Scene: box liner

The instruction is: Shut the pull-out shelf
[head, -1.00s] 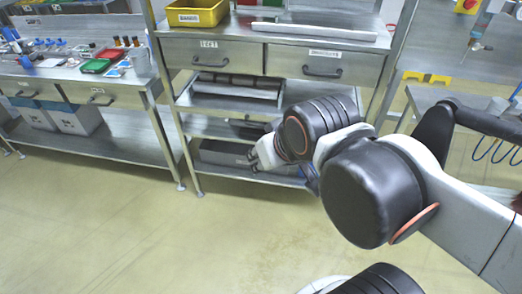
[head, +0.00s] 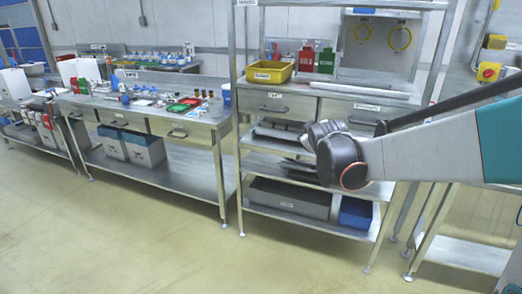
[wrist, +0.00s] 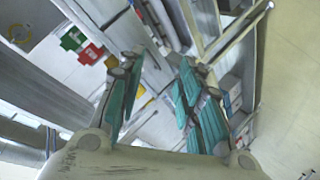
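The metal rack (head: 240,206) stands at the centre right of the head view, with shelves below its two drawers. A grey shelf (head: 262,168) below the drawers is partly hidden behind my arm. I cannot tell clearly how far it is pulled out. In the wrist view my gripper (wrist: 160,64) has its two teal-padded fingers spread apart with nothing between them. Metal rack parts show beyond the fingers. In the head view the gripper is mostly hidden by my wrist, in front of the rack's middle shelves.
The rack's left drawer (head: 276,105) and right drawer (head: 352,116) look shut. A yellow bin (head: 268,71) sits above them. A grey bin (head: 290,199) and a blue bin (head: 356,212) sit on the bottom shelf. A workbench (head: 165,181) stands left. The floor (head: 130,240) in front is clear.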

